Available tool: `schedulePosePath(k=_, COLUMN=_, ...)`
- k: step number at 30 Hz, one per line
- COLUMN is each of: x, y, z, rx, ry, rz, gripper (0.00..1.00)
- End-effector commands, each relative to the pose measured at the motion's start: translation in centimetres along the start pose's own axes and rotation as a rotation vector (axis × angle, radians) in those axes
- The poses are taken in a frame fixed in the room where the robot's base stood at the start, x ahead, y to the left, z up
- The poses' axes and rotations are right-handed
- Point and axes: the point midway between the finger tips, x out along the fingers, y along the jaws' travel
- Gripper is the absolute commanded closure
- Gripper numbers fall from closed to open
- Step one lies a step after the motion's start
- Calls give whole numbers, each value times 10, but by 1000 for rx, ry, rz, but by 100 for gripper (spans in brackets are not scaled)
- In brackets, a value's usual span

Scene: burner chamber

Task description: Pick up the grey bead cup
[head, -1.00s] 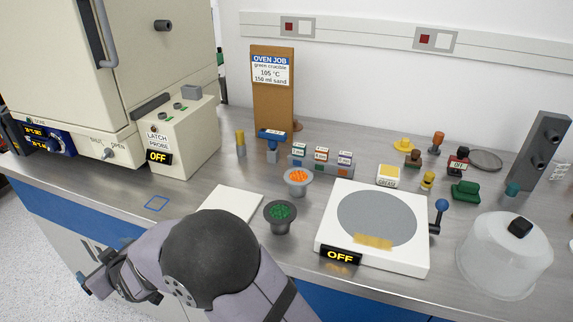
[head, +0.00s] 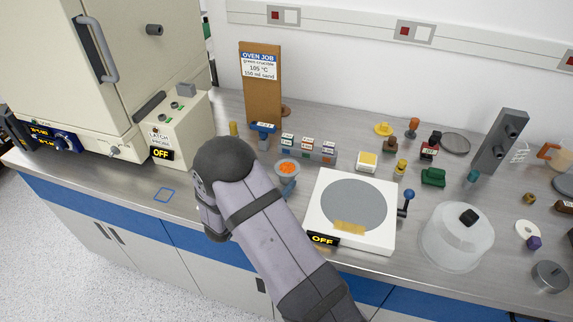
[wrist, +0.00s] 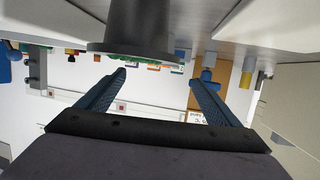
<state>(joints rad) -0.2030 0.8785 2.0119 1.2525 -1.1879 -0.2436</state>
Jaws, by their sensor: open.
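A dark grey cup with green beads fills the top middle of the wrist view, which looks upside down; its wall (wrist: 140,20) and rim show, with a sliver of green at the rim. My gripper (wrist: 160,82) is open, its two blue fingers apart with nothing between them. The cup is close to the fingers, on the counter side of them; I cannot tell the exact gap. In the head view my arm hides this cup and most of the gripper.
A white plate unit (head: 318,215) reading OFF stands right of my arm, with a clear dome (head: 455,245) beyond. A control box (head: 180,130) and oven (head: 75,60) are at left. Small blocks (head: 308,148) and the job board (head: 262,95) stand behind.

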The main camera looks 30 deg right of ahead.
Motion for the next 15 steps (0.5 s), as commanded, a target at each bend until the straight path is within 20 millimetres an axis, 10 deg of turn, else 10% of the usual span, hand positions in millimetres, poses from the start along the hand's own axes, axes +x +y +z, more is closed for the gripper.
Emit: schedulePosePath(k=15, x=21, y=4, z=1, rx=-1, ry=-6, rz=17, gripper=14)
